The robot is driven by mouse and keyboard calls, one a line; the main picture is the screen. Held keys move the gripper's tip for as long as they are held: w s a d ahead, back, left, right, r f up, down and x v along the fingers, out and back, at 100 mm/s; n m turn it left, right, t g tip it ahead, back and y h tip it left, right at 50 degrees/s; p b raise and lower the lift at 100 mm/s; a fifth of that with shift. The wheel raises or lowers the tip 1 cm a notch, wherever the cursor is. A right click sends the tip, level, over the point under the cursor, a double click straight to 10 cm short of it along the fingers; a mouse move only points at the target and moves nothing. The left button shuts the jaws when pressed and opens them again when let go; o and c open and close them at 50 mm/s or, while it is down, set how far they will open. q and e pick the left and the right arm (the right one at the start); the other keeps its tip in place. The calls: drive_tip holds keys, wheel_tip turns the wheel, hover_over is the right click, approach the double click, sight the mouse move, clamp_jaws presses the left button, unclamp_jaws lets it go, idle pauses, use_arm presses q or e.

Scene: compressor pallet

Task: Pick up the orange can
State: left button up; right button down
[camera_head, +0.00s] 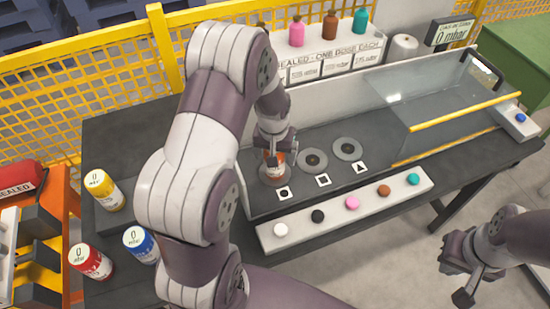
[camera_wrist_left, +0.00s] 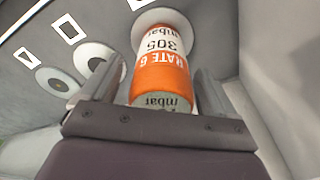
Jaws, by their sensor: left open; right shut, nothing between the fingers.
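The orange can (camera_head: 271,170) stands on the leftmost round pad of the grey bench, partly hidden by my left gripper (camera_head: 277,140). In the left wrist view the can (camera_wrist_left: 162,75), with an orange band and a white label reading 305, lies between the two fingers of my left gripper (camera_wrist_left: 153,92). The fingers are open, one on each side of the can, with gaps visible. My right gripper (camera_head: 467,283) is shut and empty, off the bench's front right side.
Yellow (camera_head: 103,190), red (camera_head: 91,262) and blue (camera_head: 140,244) cans stand at the left. A strip of coloured buttons (camera_head: 345,210) runs along the front. Two empty round pads (camera_head: 346,149) lie right of the can. A clear cover (camera_head: 440,95) is at the right.

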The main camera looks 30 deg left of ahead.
use_arm(q)
drive_tip(key=shift+w+a+f, duration=0.15)
drive_tip(key=shift+w+f, duration=0.05)
drive_tip(key=shift+f, duration=0.7)
drive_tip(key=shift+s+r, duration=0.1)
drive_tip(key=c, duration=1.5)
